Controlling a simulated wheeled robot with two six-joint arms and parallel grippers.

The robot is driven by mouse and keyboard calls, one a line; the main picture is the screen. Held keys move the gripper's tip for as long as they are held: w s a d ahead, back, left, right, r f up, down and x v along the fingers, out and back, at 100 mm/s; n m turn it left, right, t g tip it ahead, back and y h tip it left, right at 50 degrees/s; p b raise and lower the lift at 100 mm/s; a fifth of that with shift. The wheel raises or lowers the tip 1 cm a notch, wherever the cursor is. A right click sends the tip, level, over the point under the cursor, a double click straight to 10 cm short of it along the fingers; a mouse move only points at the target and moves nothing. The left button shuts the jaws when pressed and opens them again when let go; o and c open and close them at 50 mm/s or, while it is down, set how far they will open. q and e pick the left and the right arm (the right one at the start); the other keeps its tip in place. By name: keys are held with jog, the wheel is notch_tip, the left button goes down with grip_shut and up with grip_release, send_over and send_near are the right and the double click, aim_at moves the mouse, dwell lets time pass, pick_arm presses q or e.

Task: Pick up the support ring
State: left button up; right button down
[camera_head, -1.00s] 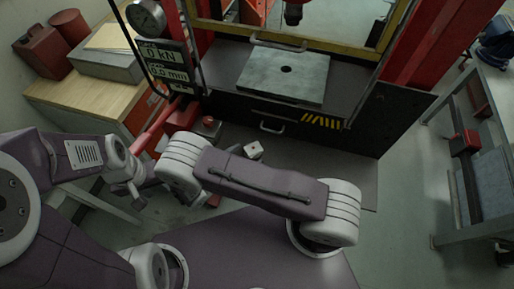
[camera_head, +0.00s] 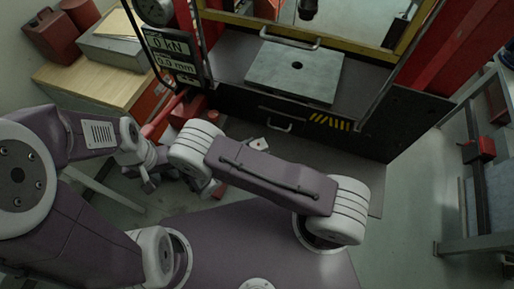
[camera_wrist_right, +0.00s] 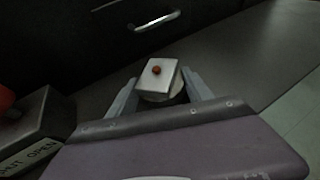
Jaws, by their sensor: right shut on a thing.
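In the right wrist view, a pale square block (camera_wrist_right: 161,73) with a small red knob sits between the two fingers of my right gripper (camera_wrist_right: 160,88), which is shut on it. A rounded pale edge (camera_wrist_right: 172,99) shows just under the block; I cannot tell whether it is the support ring. In the head view the block (camera_head: 260,145) shows beyond my right forearm, which hides the right gripper. My left gripper (camera_head: 149,184) hangs at the left, small and partly dark; its fingers are unclear.
A press with a grey plate (camera_head: 297,70) stands ahead, with a drawer handle (camera_head: 275,127) below it. A dark box with a red button (camera_wrist_right: 32,125) is left of my right gripper. A wooden-topped bench (camera_head: 90,80) is left, a grey rack (camera_head: 480,235) right.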

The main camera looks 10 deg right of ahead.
jog(key=shift+s+a+r, duration=0.15)
jog(key=shift+r, duration=0.55)
notch_tip(320, 180, up, 3)
jog(key=shift+f+b, duration=0.2)
jog(key=shift+b, duration=0.4)
jog(key=s+d+r+b, duration=0.2)
jog(key=s+d+r, duration=0.5)
jog(key=s, duration=0.2)
jog(key=shift+d, duration=0.25)
jog(key=shift+a, duration=0.1)
